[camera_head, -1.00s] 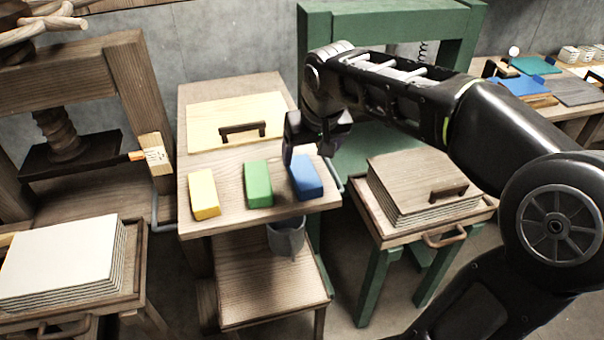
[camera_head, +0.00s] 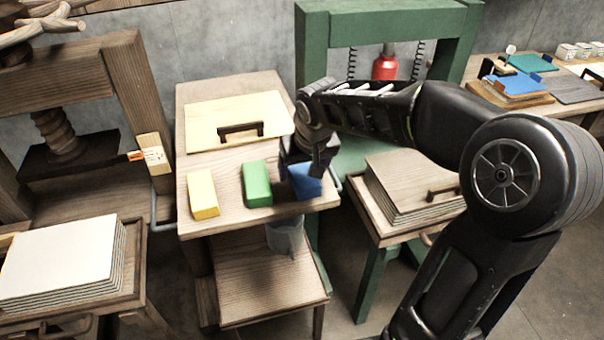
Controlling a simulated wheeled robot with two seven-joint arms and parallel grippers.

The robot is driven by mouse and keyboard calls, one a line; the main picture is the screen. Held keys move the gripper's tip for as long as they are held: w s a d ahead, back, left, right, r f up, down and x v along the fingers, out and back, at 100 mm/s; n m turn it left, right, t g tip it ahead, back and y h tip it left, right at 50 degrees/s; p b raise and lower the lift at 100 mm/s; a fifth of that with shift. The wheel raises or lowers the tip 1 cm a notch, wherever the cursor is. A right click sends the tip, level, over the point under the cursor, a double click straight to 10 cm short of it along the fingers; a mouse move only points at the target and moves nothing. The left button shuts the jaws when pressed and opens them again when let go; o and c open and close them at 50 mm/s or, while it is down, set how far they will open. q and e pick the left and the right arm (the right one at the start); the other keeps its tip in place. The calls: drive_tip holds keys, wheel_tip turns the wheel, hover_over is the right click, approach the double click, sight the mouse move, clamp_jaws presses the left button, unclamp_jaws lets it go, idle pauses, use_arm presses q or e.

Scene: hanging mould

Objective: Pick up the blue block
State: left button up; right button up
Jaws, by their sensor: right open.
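The blue block (camera_head: 304,186) lies near the right front corner of the small wooden table (camera_head: 225,219). My right gripper (camera_head: 304,170) reaches down over it from behind and is open. The fingers hide the block's upper part, and I cannot tell whether they touch it. A green block (camera_head: 257,184) lies just left of the blue one, and a yellow block (camera_head: 203,194) lies further left. My left gripper is not in view.
A pale board with a dark handle (camera_head: 238,123) lies behind the blocks. A grey bucket (camera_head: 285,237) is below the table's front edge. A green press frame (camera_head: 312,60) stands behind right. Stacked boards (camera_head: 410,190) sit on a stand at the right.

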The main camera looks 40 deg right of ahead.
sight(303, 172)
drive_tip(key=shift+w+f, duration=0.1)
drive_tip(key=shift+f, duration=0.2)
idle(0.4)
drive_tip(key=c, duration=1.5)
drive_tip(key=shift+c, duration=0.3)
wheel_tip(303, 172, up, 10)
